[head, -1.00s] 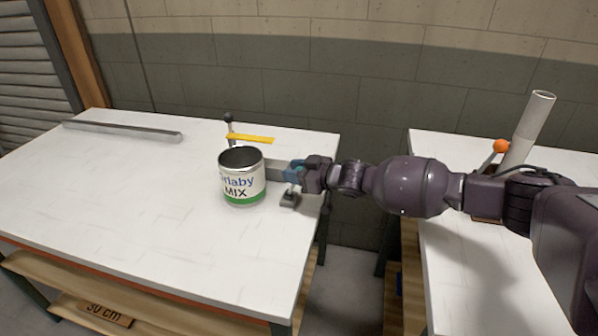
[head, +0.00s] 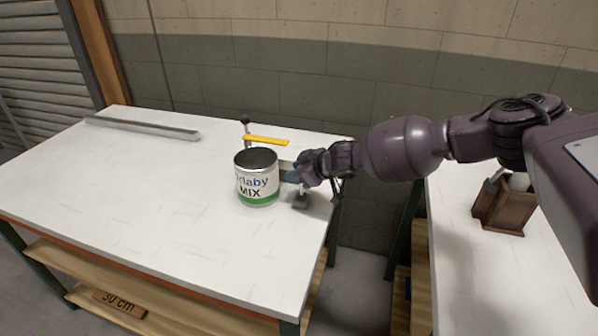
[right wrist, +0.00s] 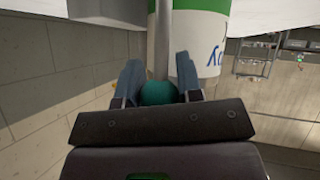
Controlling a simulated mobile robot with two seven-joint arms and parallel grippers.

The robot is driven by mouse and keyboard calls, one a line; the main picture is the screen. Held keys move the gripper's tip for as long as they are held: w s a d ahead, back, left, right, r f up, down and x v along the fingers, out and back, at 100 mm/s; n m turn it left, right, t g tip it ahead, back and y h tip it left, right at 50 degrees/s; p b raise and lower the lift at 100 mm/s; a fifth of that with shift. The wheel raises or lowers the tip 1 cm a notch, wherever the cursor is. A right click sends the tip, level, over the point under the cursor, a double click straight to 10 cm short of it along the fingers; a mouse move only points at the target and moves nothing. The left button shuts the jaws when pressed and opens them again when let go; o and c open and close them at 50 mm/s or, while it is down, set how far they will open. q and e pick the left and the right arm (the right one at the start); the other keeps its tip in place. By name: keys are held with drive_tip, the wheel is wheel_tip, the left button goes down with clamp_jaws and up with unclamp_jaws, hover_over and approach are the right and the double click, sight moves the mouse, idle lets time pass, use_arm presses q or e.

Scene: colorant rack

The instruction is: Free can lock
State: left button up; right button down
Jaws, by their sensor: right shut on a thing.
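The can (head: 257,182), white and green with an open dark top and "MIX" on its label, stands upright near the right end of the left white table. My right gripper (head: 289,172) is just right of the can. In the right wrist view, its fingers (right wrist: 158,90) are shut on a teal knob (right wrist: 158,93) at the end of a grey rod (right wrist: 163,40). The can's side (right wrist: 198,55) shows just beyond the rod. In the head view the gripper hides the knob. My left gripper is out of view.
A black-knobbed lever (head: 246,130) and a yellow bar (head: 266,141) are behind the can. A small grey block (head: 301,201) is below my gripper. A long grey bar (head: 142,128) lies at the table's back left. A brown box (head: 504,206) stands on the right table. The left table's front (head: 150,210) is clear.

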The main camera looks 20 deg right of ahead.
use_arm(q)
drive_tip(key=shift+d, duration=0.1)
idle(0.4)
use_arm(e)
drive_tip(key=c, duration=1.2)
unclamp_jaws()
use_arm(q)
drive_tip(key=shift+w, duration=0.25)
use_arm(e)
drive_tip(key=o, duration=0.4)
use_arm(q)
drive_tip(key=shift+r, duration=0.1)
use_arm(e)
drive_tip(key=shift+s+d+r, duration=0.25)
drive_tip(key=shift+r, duration=0.1)
use_arm(q)
drive_tip(key=p, duration=0.1)
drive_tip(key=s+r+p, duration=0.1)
drive_tip(key=p, duration=0.1)
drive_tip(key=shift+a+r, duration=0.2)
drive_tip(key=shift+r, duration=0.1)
use_arm(e)
drive_tip(key=v, duration=0.9)
drive_tip(key=shift+s+d+r, duration=0.15)
drive_tip(key=shift+s+r, duration=0.1)
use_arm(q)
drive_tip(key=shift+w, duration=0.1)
